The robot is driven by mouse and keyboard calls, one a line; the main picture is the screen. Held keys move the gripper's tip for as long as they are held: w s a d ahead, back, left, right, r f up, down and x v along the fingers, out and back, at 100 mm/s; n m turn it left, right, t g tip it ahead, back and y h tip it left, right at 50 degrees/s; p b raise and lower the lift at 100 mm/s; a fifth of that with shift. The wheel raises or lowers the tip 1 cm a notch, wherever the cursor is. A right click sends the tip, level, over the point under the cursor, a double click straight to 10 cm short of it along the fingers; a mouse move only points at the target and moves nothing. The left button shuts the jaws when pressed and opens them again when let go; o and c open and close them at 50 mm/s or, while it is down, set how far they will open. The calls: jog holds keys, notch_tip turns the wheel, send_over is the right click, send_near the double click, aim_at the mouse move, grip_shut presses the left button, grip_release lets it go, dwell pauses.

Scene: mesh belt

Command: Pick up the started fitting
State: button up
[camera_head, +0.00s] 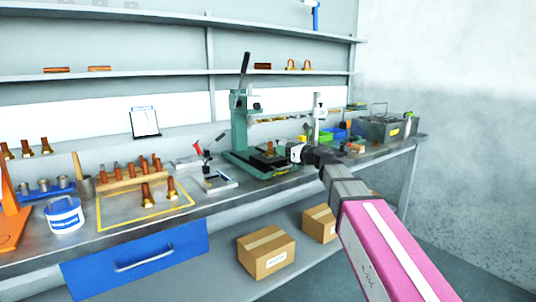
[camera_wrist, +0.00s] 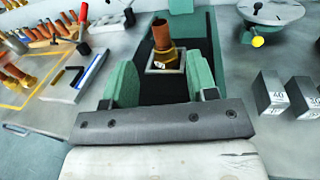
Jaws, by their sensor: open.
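A fitting with a copper upper part and a brass lower part (camera_head: 269,149) stands upright at the base of the green press (camera_head: 240,125). In the wrist view the fitting (camera_wrist: 161,36) stands in a square metal seat (camera_wrist: 151,66) and has a small white mark low on its front. My gripper (camera_head: 295,152) is beside the press, to the right of the fitting. In the wrist view my gripper (camera_wrist: 161,70) is open, with its two green-padded fingers apart and the fitting beyond them, centred between them. Nothing is held.
Two similar fittings (camera_head: 158,190) stand on the yellow-outlined area (camera_head: 117,214) at left, before a wooden rack (camera_head: 125,181) of several more. A red-handled tool (camera_head: 196,147) lies left of the press. Grey numbered blocks (camera_wrist: 271,97) stand right of my gripper. A grey bin (camera_head: 388,130) stands at right.

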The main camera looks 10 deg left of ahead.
aim_at(270, 153)
jog(key=x, duration=1)
jog(key=shift+w+a, duration=0.2)
grip_shut()
